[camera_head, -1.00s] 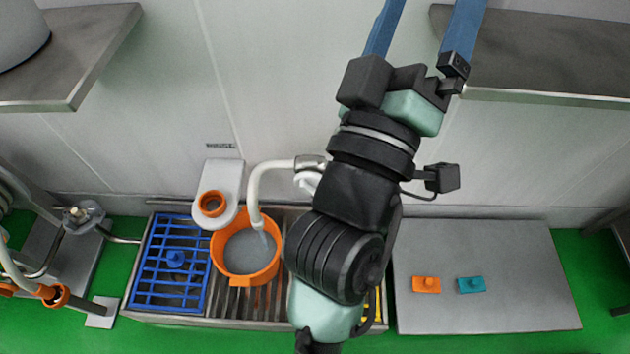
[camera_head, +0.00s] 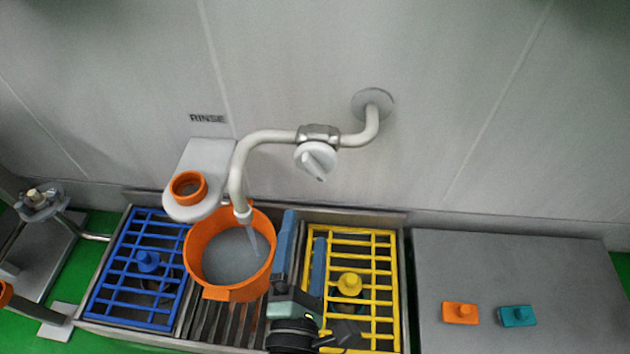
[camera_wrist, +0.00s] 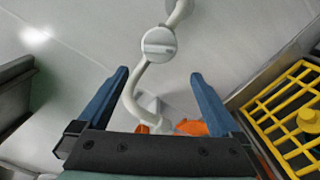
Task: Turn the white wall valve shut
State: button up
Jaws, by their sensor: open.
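The white wall valve (camera_head: 315,158) is a round knob with a raised grip bar on a cream pipe (camera_head: 265,138). A thin stream runs from the spout into the orange pot (camera_head: 230,290). In the wrist view the valve knob (camera_wrist: 158,44) faces me beyond the fingertips, about midway between them, its grip bar nearly level. My gripper (camera_head: 304,228) has two blue fingers, spread apart and empty. In the head view it is below the valve, between the pot and the yellow grate, and touches neither knob nor pipe. The fingers also show in the wrist view (camera_wrist: 160,75).
A blue grate (camera_head: 118,270) and a yellow grate (camera_head: 378,258) lie in the sink trough. A white bracket with an orange ring (camera_head: 189,187) is left of the spout. Orange (camera_head: 460,313) and teal (camera_head: 517,316) blocks lie on the grey table at right. Wall around the valve is clear.

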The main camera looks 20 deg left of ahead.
aim_at(314, 173)
jog(key=p+x, duration=0.3)
jog(key=x, duration=1)
jog(key=shift+c, duration=0.2)
jog(key=shift+s, duration=0.1)
jog(key=c, duration=1)
